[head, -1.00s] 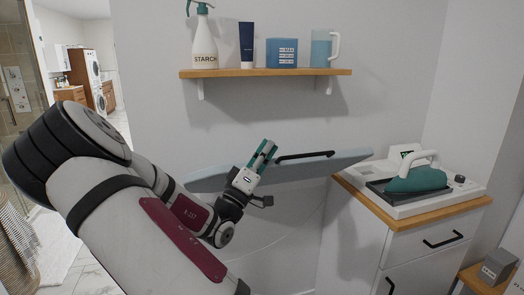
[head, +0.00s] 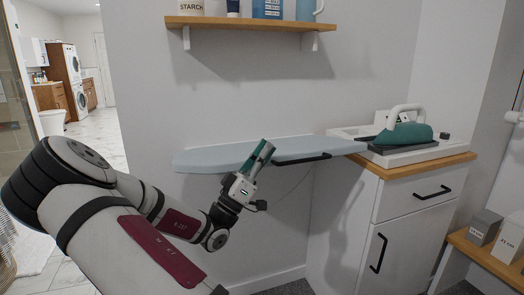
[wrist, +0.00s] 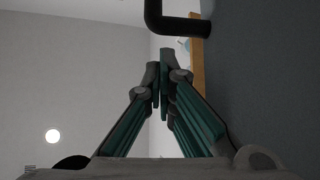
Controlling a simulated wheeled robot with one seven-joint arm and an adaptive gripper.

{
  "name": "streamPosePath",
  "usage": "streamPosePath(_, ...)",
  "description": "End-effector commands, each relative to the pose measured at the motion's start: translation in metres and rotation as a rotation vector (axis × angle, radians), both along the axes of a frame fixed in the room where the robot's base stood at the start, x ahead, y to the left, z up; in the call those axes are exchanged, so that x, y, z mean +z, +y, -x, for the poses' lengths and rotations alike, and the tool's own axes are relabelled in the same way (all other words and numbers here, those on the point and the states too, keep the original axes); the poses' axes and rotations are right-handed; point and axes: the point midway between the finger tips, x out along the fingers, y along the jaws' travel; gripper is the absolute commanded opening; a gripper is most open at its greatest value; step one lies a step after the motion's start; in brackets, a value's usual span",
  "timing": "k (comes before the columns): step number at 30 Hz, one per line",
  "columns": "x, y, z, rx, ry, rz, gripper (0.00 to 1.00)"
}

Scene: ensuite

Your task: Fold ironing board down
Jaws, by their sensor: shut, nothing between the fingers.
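The light grey-blue ironing board (head: 225,156) sticks out from the wall and looks about level, with its upper surface showing. A black bar handle (head: 303,159) is on its front edge. My gripper (head: 264,150) is just left of the handle, in front of the board, with its green fingers pointing up. In the wrist view the fingers (wrist: 160,78) are shut together with nothing between them. The handle (wrist: 180,26) is ahead of the fingertips there and the board's dark face (wrist: 265,85) fills the right side. Whether the fingers touch the board cannot be told.
A white cabinet (head: 345,215) with a wooden top stands at the right end of the board, its edge very close to it. A green iron (head: 403,134) sits on a white tray there. A wooden shelf (head: 245,22) is above.

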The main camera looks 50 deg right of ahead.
Motion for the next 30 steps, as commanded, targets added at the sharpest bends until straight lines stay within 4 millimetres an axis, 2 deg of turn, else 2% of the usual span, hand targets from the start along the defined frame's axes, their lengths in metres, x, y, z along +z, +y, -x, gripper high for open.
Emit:
streamPosePath(3,-0.013,0.001,0.001,0.001,-0.001,0.002,0.0)
streamPosePath(9,-0.023,0.002,0.003,-0.001,-0.001,0.002,0.0)
streamPosePath(30,-0.026,0.001,0.004,-0.005,-0.001,0.003,0.0)
